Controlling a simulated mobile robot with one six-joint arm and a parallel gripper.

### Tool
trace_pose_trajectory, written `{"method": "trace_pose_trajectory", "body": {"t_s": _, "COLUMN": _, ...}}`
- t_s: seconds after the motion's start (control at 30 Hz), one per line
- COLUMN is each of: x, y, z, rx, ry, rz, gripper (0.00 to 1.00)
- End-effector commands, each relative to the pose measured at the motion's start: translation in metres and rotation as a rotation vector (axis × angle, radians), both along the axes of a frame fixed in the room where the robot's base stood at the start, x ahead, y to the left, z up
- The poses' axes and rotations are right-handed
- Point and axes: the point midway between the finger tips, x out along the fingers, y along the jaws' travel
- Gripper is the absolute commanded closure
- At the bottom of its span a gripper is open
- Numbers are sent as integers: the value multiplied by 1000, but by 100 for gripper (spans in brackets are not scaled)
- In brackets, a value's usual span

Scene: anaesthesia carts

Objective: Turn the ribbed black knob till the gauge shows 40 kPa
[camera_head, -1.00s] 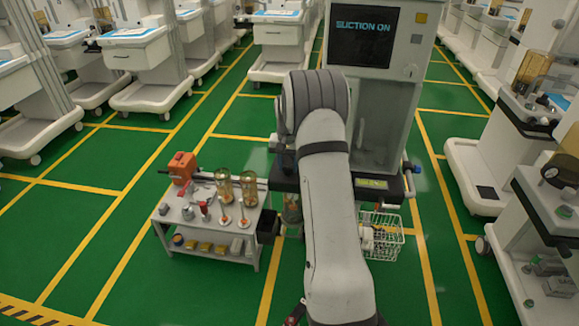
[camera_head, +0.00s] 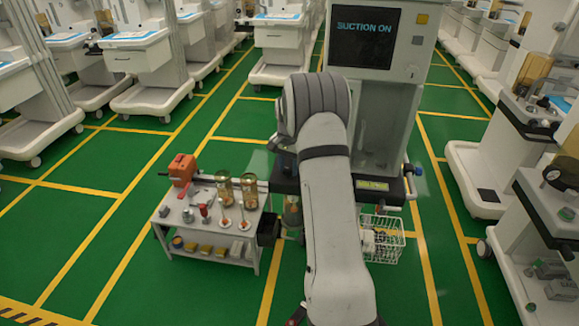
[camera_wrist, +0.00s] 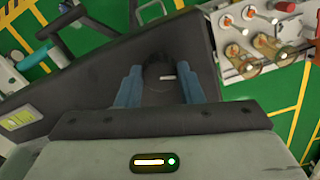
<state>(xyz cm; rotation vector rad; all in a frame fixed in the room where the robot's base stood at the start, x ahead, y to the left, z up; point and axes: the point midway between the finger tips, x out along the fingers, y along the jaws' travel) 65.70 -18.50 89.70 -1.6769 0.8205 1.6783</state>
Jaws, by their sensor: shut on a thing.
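The black knob (camera_wrist: 157,70) is in the wrist view, on the dark front of the cart, with a short pale mark on it. It is dark on dark, so its ribs are hard to make out. My gripper (camera_wrist: 160,84) has its two blue fingers on either side of the knob and is shut on it. In the head view my arm covers the knob and my gripper. I cannot see the gauge's dial or reading in either view. The cart's screen (camera_head: 366,36) reads "SUCTION ON".
A small grey table (camera_head: 205,226) with jars and tools stands left of the cart; it also shows at the wrist view's upper right (camera_wrist: 232,66). A white wire basket (camera_head: 388,244) hangs low at the cart's right. Other carts line both sides, with green floor between.

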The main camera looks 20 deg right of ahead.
Motion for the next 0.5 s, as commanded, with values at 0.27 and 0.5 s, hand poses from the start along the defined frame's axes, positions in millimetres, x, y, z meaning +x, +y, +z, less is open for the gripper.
{"method": "trace_pose_trajectory", "body": {"t_s": 0.27, "x": 0, "y": -2, "z": 0, "rx": -2, "ry": 0, "rz": 0, "gripper": 54}}
{"method": "trace_pose_trajectory", "body": {"t_s": 0.5, "x": 0, "y": -1, "z": 0, "rx": -1, "ry": 0, "rz": 0, "gripper": 45}}
